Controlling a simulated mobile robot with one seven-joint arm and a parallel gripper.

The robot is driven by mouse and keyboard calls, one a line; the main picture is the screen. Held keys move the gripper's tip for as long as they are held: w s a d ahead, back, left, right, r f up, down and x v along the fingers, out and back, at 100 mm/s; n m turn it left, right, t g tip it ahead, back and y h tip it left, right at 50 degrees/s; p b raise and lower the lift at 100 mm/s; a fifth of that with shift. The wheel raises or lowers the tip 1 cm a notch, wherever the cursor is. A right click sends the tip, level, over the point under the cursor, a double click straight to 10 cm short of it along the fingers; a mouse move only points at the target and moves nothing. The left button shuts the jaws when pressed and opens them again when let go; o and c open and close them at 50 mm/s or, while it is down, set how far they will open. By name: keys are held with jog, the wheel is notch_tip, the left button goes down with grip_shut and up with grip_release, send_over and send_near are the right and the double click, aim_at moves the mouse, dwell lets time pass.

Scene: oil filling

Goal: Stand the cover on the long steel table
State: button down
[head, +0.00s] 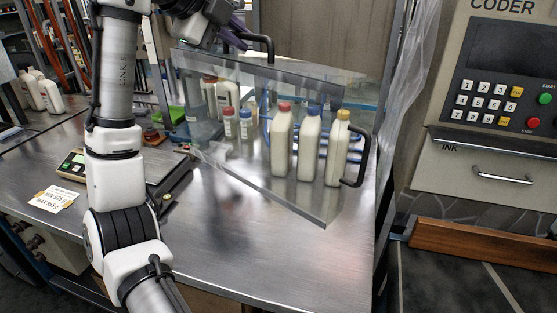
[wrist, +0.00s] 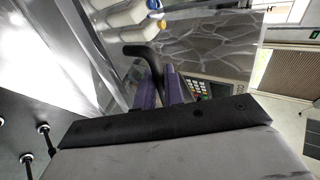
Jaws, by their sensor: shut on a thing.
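The cover (head: 300,76) is a clear, see-through box with grey edges and black handles. It is tilted above the long steel table (head: 265,275), its lower corner toward the front right. I cannot tell whether that corner touches the table. My gripper (head: 238,36), with purple fingers, is shut on the cover's black upper handle (head: 265,42). In the wrist view the fingers (wrist: 163,78) close on this handle (wrist: 140,52). A second black handle (head: 359,158) is on the cover's right side. The cover's far lower edges are hard to make out.
Several milk-coloured bottles (head: 308,145) with red, blue and yellow caps show through the cover. A scale (head: 75,163) and a paper label (head: 54,199) lie at the table's left. The coder machine (head: 495,90) stands right. The table's front middle is bare.

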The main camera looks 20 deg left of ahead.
aim_at(237, 134)
notch_tip(237, 134, down, 20)
jog(key=shift+f+p, duration=0.1)
jog(key=shift+p, duration=0.7)
jog(key=c, duration=1.5)
grip_release()
